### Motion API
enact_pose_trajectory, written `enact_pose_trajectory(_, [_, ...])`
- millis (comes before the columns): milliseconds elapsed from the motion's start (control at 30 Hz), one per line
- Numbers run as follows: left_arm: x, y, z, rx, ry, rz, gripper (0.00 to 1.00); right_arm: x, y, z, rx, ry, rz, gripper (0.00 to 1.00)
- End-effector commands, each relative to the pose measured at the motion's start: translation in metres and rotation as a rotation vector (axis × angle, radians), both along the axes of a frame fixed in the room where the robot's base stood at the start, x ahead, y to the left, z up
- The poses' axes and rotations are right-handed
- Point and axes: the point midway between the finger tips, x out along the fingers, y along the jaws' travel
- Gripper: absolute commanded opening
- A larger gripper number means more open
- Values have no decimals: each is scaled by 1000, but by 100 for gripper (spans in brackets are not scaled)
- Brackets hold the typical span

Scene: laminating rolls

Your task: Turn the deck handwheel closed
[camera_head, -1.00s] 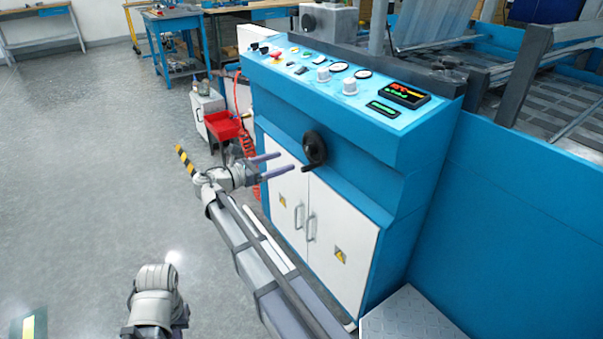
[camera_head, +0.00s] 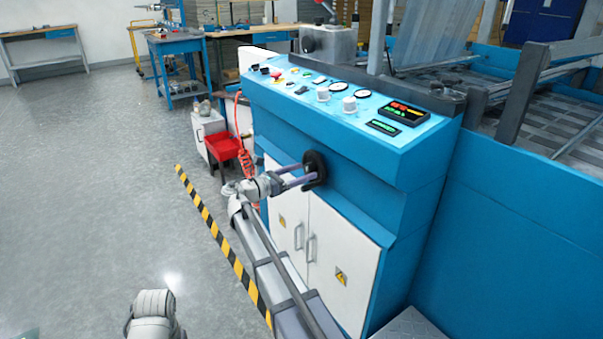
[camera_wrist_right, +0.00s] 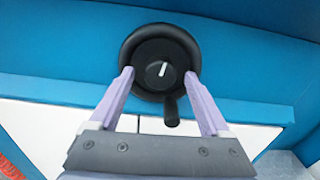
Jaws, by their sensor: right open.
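The black handwheel (camera_head: 316,168) sits on the blue front of the machine, above the white cabinet doors. In the right wrist view the handwheel (camera_wrist_right: 160,52) is seen face on, with a white mark near upright on its hub and its crank handle (camera_wrist_right: 171,111) pointing down. My right gripper (camera_head: 307,177) is at the wheel, partly overlapping it. In the wrist view my right gripper (camera_wrist_right: 159,74) is open, one finger on each side of the wheel's lower rim. I cannot tell whether the fingers touch it. My left gripper is out of view.
A control panel (camera_head: 335,95) with knobs, gauges and a lit display tops the blue cabinet. White doors with handles (camera_head: 305,240) lie below the wheel. A red bin (camera_head: 222,146) and red coiled hose stand to the left. A striped floor line (camera_head: 222,245) borders open grey floor.

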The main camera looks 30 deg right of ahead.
Motion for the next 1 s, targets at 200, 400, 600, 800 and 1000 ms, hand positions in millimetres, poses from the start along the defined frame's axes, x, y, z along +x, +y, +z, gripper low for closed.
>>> enact_pose_trajectory(200, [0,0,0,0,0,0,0,0,-3,0,0,0,0,81])
enact_pose_trajectory(400, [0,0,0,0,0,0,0,0,-3,0,0,0,0,71])
enact_pose_trajectory(600, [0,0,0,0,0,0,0,0,-3,0,0,0,0,49])
enact_pose_trajectory(800, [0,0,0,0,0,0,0,0,-3,0,0,0,0,26])
enact_pose_trajectory(1000, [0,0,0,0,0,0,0,0,-3,0,0,0,0,4])
